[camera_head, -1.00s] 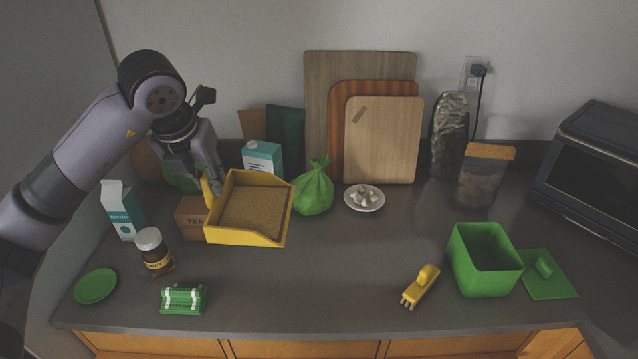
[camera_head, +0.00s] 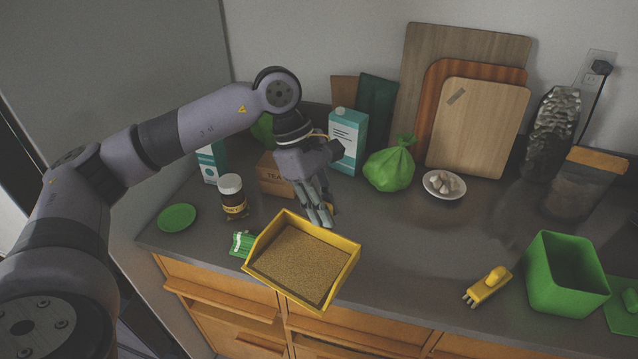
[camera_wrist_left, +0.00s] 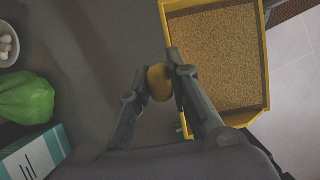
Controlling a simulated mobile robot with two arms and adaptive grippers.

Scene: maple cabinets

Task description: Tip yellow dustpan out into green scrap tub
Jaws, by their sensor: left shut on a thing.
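The yellow dustpan (camera_head: 352,262) holds a layer of tan granular scraps (camera_head: 300,258) and looks about level. The green scrap tub (camera_head: 567,284) stands upright and open on the counter at the right, well apart from the dustpan. My right gripper is out of view.
A yellow brush (camera_head: 488,285) lies left of the tub, and a green lid (camera_head: 625,312) lies to its right. A plate of garlic (camera_head: 444,185) and a green bag (camera_head: 390,168) stand behind. The counter between dustpan and brush is clear.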

